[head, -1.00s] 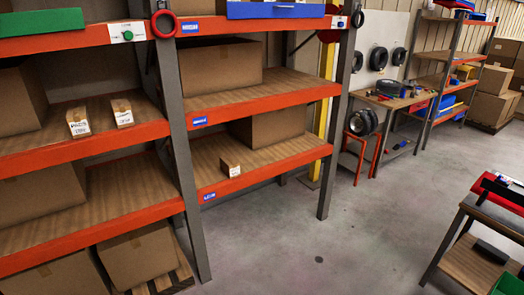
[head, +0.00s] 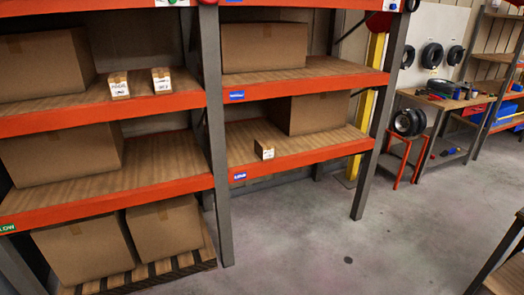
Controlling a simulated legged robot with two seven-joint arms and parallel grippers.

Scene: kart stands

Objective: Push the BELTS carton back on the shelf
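Three small cartons with white labels show in the head view, and I cannot read for sure which is BELTS. One small carton (head: 264,149) stands alone near the front edge of the right bay's lower shelf (head: 310,148). Two others, a left one (head: 119,86) and a right one (head: 161,81), stand side by side near the front edge of the left bay's upper shelf (head: 60,110). Neither of my grippers is in view.
Large brown boxes stand on the shelves, including one (head: 318,114) behind the lone carton. A grey upright (head: 214,140) divides the bays. Two boxes sit on a pallet (head: 150,272) below. A dark-legged stand (head: 500,250) is at lower right. The floor (head: 350,230) between is clear.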

